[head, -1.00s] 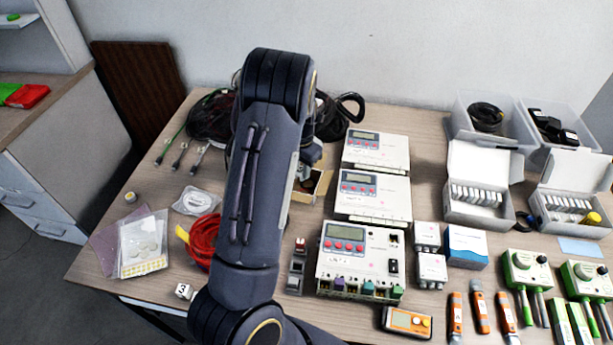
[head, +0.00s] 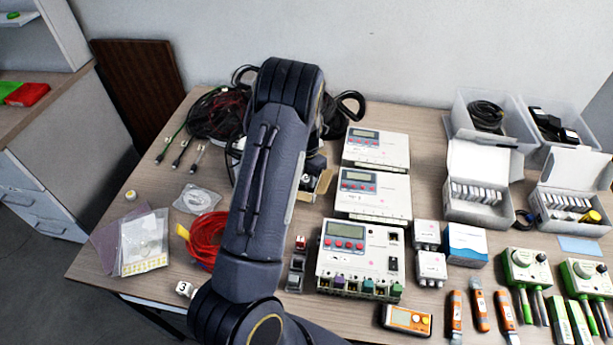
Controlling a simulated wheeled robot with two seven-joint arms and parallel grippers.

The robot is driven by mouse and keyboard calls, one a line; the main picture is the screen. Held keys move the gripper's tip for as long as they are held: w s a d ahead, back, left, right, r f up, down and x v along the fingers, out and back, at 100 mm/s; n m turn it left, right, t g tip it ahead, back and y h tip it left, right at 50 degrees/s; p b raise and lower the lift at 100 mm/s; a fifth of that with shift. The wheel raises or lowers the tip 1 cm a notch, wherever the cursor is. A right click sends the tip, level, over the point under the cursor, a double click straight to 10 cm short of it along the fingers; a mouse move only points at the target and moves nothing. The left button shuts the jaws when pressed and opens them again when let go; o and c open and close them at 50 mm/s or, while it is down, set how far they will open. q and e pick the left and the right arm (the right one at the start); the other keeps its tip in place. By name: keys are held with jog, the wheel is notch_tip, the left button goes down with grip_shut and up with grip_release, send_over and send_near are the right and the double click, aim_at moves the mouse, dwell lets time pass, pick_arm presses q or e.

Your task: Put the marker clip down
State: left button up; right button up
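My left arm rises from the bottom of the head view and bends over the middle of the table. Only a small part of my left gripper (head: 313,163) shows past the right side of the forearm, by a small open cardboard box (head: 322,184). The fingers are mostly hidden behind the arm, so I cannot tell whether they are open, shut or holding something. I cannot make out a marker clip for certain; it may be hidden there. My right gripper is not in view.
White controller units (head: 360,255) stand in a column right of the arm. Red cable (head: 205,238), a small white block marked 3 (head: 184,289) and clear bags (head: 143,245) lie to the left. Black cables (head: 215,112) lie behind. Open boxes (head: 482,185) and tools fill the right.

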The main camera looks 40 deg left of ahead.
aim_at(307, 178)
pick_arm(q)
notch_tip(307, 178, up, 12)
jog(key=s+d+r+m+t+h, duration=0.2)
jog(key=s+d+r+m+h, duration=0.1)
jog(key=s+d+r+m, duration=0.5)
jog(key=s+d+r+m+t, duration=0.1)
jog(key=s+d+m, duration=0.5)
jog(key=m, duration=0.7)
jog(key=s+d+r+m+t, duration=0.2)
jog(key=s+d+m, duration=0.4)
jog(key=s+m, duration=0.5)
jog(key=shift+s+d+r+m+t+h, duration=0.3)
jog(key=shift+r+m+h, duration=0.15)
jog(key=shift+m, duration=0.55)
